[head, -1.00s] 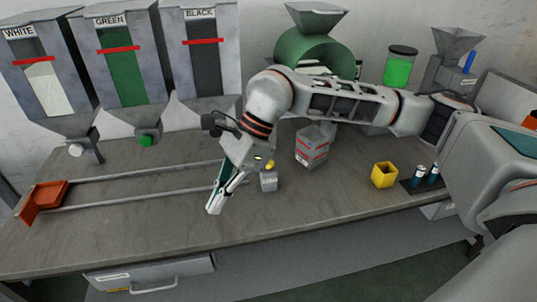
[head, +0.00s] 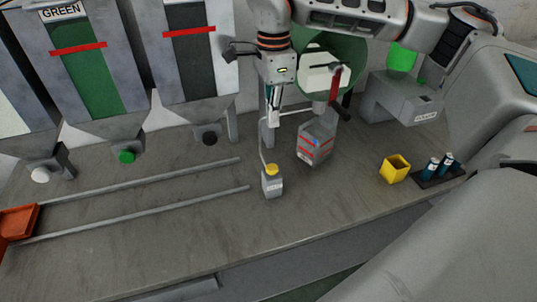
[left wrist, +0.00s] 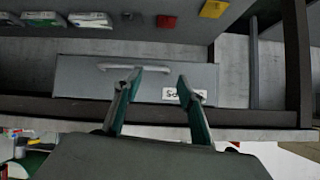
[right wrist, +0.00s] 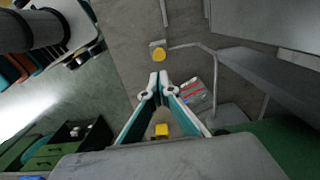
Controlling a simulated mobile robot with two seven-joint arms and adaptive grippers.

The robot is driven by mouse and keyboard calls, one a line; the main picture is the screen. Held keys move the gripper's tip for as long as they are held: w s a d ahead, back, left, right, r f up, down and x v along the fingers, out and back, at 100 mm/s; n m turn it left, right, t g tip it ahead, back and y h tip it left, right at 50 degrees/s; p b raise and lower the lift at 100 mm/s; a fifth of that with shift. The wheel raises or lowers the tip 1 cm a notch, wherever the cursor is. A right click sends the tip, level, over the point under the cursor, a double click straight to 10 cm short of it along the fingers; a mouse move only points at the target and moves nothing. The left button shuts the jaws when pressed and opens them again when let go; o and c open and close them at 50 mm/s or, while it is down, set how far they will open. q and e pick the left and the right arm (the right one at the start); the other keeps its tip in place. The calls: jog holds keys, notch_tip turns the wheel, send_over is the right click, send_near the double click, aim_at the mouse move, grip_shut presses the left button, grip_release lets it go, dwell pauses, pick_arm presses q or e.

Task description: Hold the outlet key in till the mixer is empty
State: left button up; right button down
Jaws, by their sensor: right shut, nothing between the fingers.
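The outlet key is a yellow button (head: 271,169) on a small grey box (head: 272,185) on the bench, with a cable running up towards the mixer. My right gripper (head: 274,122) is shut and empty, pointing down above and behind the key, apart from it. In the right wrist view the closed fingertips (right wrist: 160,77) lie just below the yellow key (right wrist: 158,55). My left gripper (left wrist: 155,80) is open, seen only in the left wrist view.
Green (head: 95,70) and black (head: 190,60) hoppers stand at the left, with two rails (head: 150,205) in front. A yellow cup (head: 394,168) and dark blue bottles (head: 432,168) stand right. The front middle bench is clear. A drawer (left wrist: 75,75) faces my left gripper.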

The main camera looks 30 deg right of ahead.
send_near(272, 167)
notch_tip(272, 167, down, 6)
jog(key=shift+f+p, duration=0.25)
jog(key=shift+p, duration=0.05)
pick_arm(q)
jog(key=shift+r, duration=0.25)
pick_arm(e)
jog(key=shift+f, duration=0.2)
